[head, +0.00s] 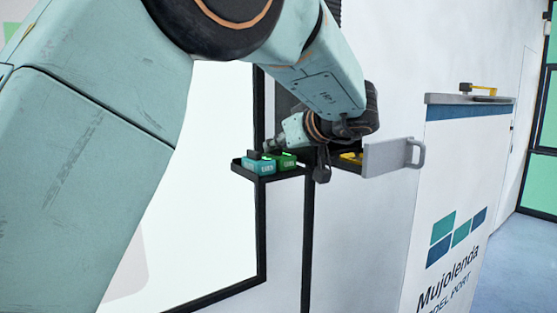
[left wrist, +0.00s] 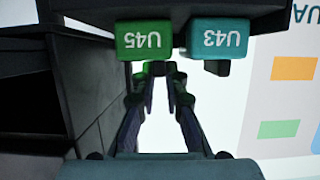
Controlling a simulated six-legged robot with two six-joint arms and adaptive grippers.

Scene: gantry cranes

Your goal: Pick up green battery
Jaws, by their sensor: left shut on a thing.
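The green battery (head: 284,161), marked U45, sits on a small dark wall shelf beside a teal battery (head: 260,166). In the left wrist view the green battery (left wrist: 143,42) appears upside down at the top, left of the teal battery (left wrist: 218,40), marked U43. The exact contact is partly hidden. My right gripper is not in view.
The dark shelf (head: 285,175) projects from the wall beside a black-framed white panel (head: 215,210). A grey-topped white cabinet (head: 462,160) is further right. Floor shows at far right.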

